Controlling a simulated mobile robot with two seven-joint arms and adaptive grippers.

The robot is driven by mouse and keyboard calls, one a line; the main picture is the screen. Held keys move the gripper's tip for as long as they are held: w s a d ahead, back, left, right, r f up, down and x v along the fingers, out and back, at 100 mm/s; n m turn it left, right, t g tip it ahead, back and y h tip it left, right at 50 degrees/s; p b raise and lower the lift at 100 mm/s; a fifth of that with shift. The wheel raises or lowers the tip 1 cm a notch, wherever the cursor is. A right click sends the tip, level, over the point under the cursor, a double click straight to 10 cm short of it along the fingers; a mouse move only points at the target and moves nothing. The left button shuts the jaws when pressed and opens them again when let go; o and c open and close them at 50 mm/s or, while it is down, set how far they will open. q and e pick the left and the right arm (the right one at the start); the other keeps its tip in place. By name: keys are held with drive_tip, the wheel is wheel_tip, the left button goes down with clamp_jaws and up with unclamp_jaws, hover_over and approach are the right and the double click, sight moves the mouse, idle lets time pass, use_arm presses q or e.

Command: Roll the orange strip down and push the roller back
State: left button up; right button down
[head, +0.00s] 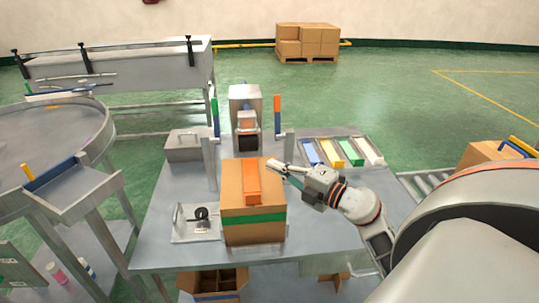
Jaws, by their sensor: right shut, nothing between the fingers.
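A brown cardboard box (232,200) stands on the grey table, with a green band (254,217) across its front. An orange strip (251,178) lies on the box top, running front to back, and its front end bends at the near edge. A small black wheel-like part (201,213), possibly the roller, sits on a pale plate left of the box. My right gripper (277,167) is shut and empty beside the strip's right side, near the back of the box; I cannot tell whether it touches. My left gripper is out of view.
Behind the box stands a grey machine (246,100) between two posts with coloured tops. Trays of coloured strips (342,152) lie at the back right. A grey metal case (184,146) is at the back left. The table right of the box is mostly bare.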

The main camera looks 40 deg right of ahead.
drive_tip(key=w, duration=0.2)
drive_tip(key=w+d, duration=0.1)
drive_tip(key=shift+w, duration=0.4)
drive_tip(key=shift+w+d, duration=0.35)
drive_tip(key=shift+w, duration=0.25)
drive_tip(key=shift+d, duration=0.1)
